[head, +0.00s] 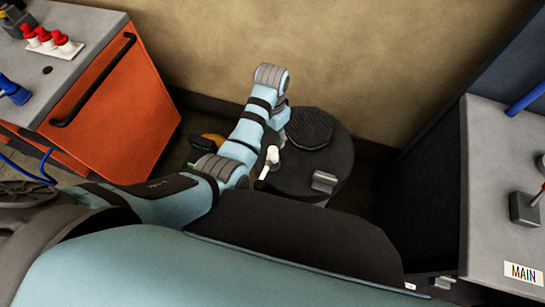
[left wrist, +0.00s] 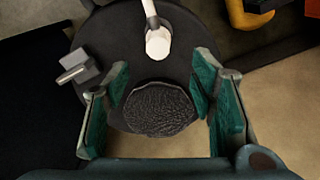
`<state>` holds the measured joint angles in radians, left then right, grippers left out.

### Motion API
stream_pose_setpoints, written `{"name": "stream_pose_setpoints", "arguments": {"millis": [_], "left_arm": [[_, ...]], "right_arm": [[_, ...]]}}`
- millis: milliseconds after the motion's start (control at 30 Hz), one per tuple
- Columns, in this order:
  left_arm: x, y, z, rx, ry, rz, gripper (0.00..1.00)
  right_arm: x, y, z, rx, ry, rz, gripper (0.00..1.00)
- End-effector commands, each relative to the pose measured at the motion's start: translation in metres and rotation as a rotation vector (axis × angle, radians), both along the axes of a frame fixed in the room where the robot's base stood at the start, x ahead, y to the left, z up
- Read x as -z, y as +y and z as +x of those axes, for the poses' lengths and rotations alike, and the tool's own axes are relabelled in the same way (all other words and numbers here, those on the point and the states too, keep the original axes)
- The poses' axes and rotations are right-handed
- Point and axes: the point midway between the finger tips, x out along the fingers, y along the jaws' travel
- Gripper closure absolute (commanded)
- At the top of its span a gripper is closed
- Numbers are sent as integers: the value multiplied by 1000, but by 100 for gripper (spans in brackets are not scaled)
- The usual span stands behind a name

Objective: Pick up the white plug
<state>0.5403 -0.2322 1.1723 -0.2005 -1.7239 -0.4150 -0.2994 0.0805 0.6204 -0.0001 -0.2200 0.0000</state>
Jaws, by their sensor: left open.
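The white plug (head: 272,156) sits on a round black stool top (head: 341,160), with a dark stem or cord end at its near side. In the left wrist view the plug (left wrist: 158,42) is at top centre, its round white end facing the camera. My left gripper (left wrist: 160,80) is open and empty, its green-padded fingers wide apart. The plug lies just beyond the fingertips, apart from them. In the head view the gripper's fingers are mostly hidden by my wrist above the stool. My right gripper is not in view.
A black textured pad (head: 309,128) and a small grey metal block (head: 324,181) are also on the stool. A yellow-orange object (head: 207,141) is low beside it. An orange cabinet (head: 115,115) stands left, a grey bench (head: 490,190) right, and a wall behind.

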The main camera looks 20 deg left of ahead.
Motion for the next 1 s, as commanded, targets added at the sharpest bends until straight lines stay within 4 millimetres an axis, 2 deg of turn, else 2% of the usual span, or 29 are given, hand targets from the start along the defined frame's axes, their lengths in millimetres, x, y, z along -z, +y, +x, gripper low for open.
{"name": "stream_pose_setpoints", "arguments": {"millis": [33,100,333,500,600,767,1000], "left_arm": [[19,1,-1,-1,4,1,49],[38,1,-1,-2,2,2,49],[71,-1,-1,-3,0,1,49],[106,-4,-1,-5,0,1,49],[112,-4,-1,-5,-1,0,49],[110,-4,0,-5,-3,-1,49],[110,-4,-1,-5,-2,0,86]], "right_arm": [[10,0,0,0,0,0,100],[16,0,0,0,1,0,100],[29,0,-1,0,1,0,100],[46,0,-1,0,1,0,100],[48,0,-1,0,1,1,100],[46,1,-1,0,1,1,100],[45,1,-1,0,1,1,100]]}}
